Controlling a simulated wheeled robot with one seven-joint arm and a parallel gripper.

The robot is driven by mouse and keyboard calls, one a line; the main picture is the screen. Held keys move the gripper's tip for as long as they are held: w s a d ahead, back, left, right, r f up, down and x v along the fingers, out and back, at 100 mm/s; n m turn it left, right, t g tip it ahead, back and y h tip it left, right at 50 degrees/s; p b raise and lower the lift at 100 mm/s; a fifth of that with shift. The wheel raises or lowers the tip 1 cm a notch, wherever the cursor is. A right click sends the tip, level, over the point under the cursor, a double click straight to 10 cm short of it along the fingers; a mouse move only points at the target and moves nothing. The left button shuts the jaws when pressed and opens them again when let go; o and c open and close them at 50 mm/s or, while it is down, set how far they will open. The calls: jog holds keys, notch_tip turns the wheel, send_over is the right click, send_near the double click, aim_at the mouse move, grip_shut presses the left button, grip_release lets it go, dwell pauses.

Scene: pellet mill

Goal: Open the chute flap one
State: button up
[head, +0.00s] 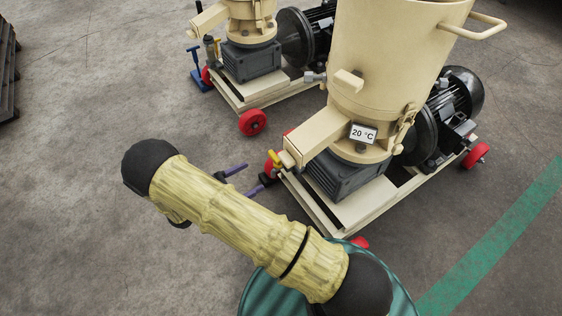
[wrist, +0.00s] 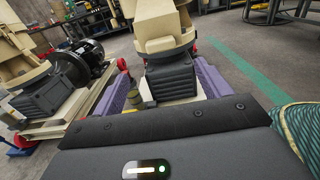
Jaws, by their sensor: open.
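The nearer cream pellet mill (head: 385,60) has a square chute (head: 318,145) sloping down to the left. At the chute's outer end is a small yellow piece (head: 275,158), which looks like the flap's handle. Whether the flap is open or shut is too small to tell. My gripper (head: 243,180) has purple fingers spread apart, with nothing between them, just left of and below the chute end. In the wrist view my gripper (wrist: 163,75) frames the grey gearbox (wrist: 172,78) and the mill's cream outlet parts (wrist: 163,25).
A second mill (head: 250,25) with its own chute stands behind to the left, on a wheeled base. Red wheels (head: 253,122) stick out from the bases. Concrete floor at left is clear. A green line (head: 495,235) crosses the right.

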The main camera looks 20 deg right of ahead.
aim_at(282, 161)
jog(key=b+x, duration=0.1)
jog(key=x, duration=1.1)
jog(key=shift+d+b, duration=0.1)
jog(key=shift+b, duration=0.3)
jog(key=c, duration=1.4)
